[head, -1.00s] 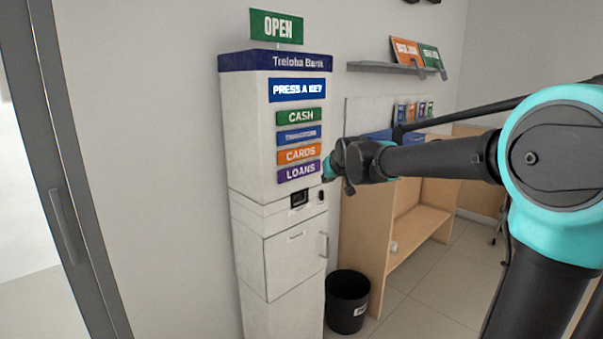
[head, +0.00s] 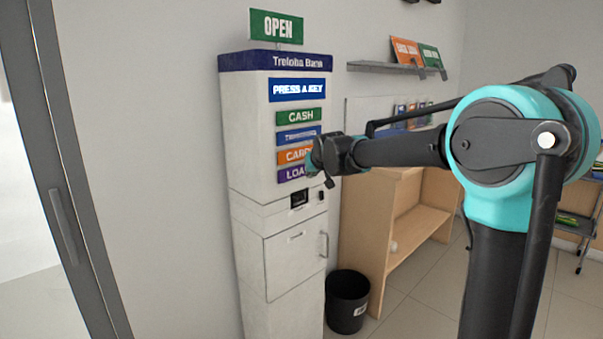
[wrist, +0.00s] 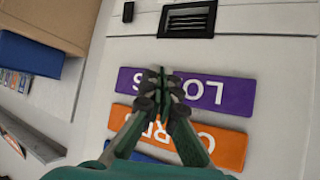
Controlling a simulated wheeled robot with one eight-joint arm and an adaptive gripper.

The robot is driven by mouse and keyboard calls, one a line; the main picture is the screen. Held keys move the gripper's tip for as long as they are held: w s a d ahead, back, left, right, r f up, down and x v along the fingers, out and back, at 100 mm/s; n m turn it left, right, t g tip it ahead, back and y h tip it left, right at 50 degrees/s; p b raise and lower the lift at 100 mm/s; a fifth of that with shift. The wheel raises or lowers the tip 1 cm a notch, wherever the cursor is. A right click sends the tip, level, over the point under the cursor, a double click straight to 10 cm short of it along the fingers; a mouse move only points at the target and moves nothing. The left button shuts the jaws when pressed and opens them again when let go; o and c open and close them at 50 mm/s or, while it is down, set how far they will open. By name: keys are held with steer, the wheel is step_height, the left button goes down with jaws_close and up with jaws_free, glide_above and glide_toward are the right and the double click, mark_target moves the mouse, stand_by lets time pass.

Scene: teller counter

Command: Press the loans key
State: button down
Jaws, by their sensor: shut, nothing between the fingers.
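The purple LOANS key (head: 289,176) is the lowest of the stacked keys on the white Treloba Bank machine (head: 264,220). The arm's end covers its right part in the head view. In the wrist view the LOANS key (wrist: 232,94) appears upside down, with the orange CARDS key (wrist: 222,147) beneath it in the picture. My gripper (wrist: 162,76) is shut and empty. Its fingertips are in front of the LOANS key, over its middle-left in the wrist view. I cannot tell whether they touch it. The screen (head: 297,90) reads "PRESS A KEY".
The green CASH key (head: 298,117) and a blue key (head: 296,136) sit higher on the machine. A dark slot (head: 299,198) is below the keys. A black bin (head: 347,302) stands on the floor beside the machine. A wooden counter (head: 405,225) is to the right.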

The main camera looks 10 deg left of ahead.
steer(key=shift+w+a, duration=0.4)
steer(key=shift+a, duration=0.1)
stand_by(1.2)
steer(key=shift+w+a, duration=0.2)
steer(key=shift+a, duration=0.1)
steer(key=shift+w+a, duration=0.3)
steer(key=shift+a, duration=0.1)
stand_by(0.8)
steer(key=shift+s+d, duration=0.1)
steer(key=shift+d, duration=0.05)
steer(key=shift+s+d, duration=0.45)
steer(key=shift+d, duration=0.15)
steer(key=s+d, duration=0.1)
steer(key=d, duration=0.1)
steer(key=s+d, duration=0.2)
stand_by(0.7)
